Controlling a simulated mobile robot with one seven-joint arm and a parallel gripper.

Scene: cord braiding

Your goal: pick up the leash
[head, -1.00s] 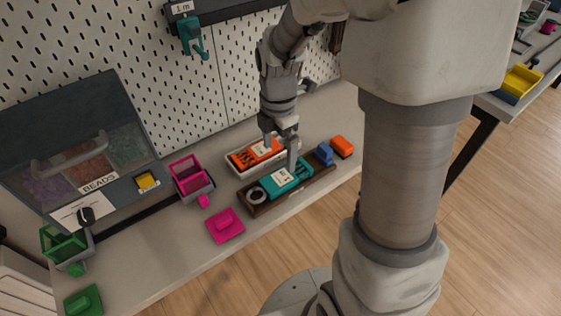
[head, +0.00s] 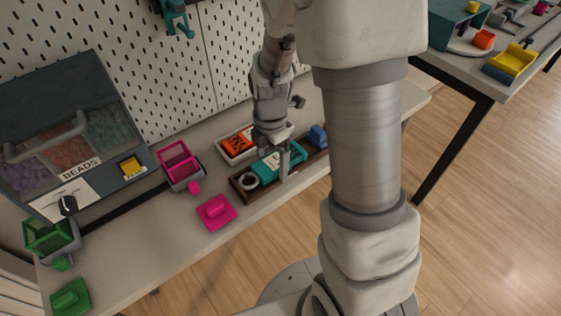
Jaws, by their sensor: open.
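A teal bundle with a white label (head: 297,153) lies in a long dark wooden tray (head: 239,184) on the bench; I cannot tell for certain that it is the leash. A grey ring (head: 248,180) lies at the tray's left end and a blue piece (head: 318,134) at its right. My gripper (head: 273,163) points down with its fingers apart over the teal bundle, one finger in front of it, and hides part of it. I cannot tell whether the fingers touch it. An orange labelled bundle (head: 236,144) lies in a white tray (head: 226,152) behind, partly hidden by my gripper.
A magenta open box (head: 178,160) and a magenta lid (head: 216,212) are left of the tray. Further left are the bead case (head: 65,135), a green box (head: 50,234) and a green lid (head: 70,297). A pegboard (head: 130,60) stands behind. Another table is at upper right.

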